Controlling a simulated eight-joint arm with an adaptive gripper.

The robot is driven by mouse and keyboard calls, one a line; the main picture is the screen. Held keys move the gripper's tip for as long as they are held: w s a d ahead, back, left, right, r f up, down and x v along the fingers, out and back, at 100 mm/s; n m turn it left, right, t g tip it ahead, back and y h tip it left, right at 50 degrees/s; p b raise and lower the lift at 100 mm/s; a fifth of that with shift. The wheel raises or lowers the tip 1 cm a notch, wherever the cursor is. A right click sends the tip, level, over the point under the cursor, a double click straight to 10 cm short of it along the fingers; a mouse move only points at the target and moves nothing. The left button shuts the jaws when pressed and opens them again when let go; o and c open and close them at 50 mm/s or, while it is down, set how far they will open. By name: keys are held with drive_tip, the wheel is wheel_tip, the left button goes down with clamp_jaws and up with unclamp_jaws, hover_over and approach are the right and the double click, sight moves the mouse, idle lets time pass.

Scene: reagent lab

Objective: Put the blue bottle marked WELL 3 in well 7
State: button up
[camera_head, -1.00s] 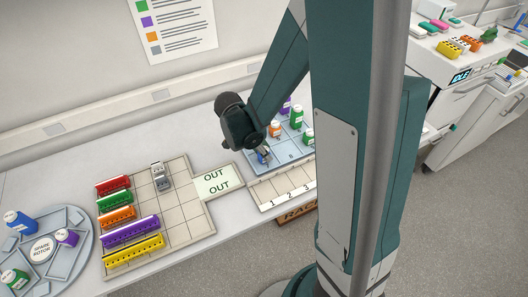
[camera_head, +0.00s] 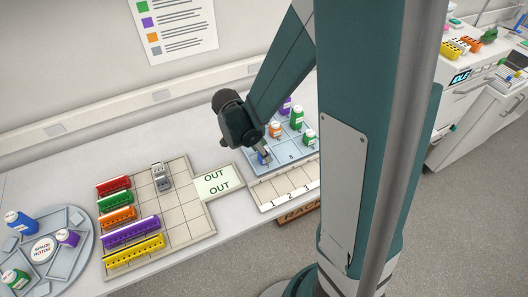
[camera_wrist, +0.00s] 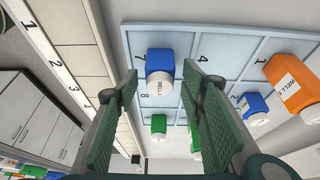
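The blue bottle (camera_wrist: 160,62) has a white cap and a label on which I can read WELL; its number is not clear. It stands in the front-left cell of the pale blue rack (camera_wrist: 206,68), beside the printed 7. The head view shows it small and partly hidden (camera_head: 262,159) below my gripper (camera_head: 267,154). In the wrist view my gripper (camera_wrist: 161,82) is open, with one finger on each side of the bottle and a visible gap to both.
The rack also holds an orange bottle (camera_head: 275,130), green bottles (camera_head: 297,119) and a purple one (camera_head: 286,106). Another blue bottle (camera_wrist: 252,106) shows in the wrist view. A numbered strip (camera_head: 282,198) runs along the front. A round rotor (camera_head: 77,240) holds bottles at far left.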

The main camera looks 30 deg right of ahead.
drive_tip(key=v, duration=1)
drive_tip(key=shift+r+p, duration=0.2)
drive_tip(key=shift+p, duration=0.15)
drive_tip(key=shift+a, duration=0.15)
drive_tip(key=s+a+r+n+t+y, duration=0.2)
drive_tip(key=s+r+n+t, duration=0.1)
drive_tip(key=s+r+n, duration=0.4)
drive_tip(key=s+a+r+n+t+y, duration=0.2)
drive_tip(key=s+r+n+t, duration=0.2)
drive_tip(key=n, duration=0.7)
drive_tip(key=shift+v, duration=2.3)
drive_tip(key=shift+d, duration=0.15)
drive_tip(key=shift+f, duration=0.15)
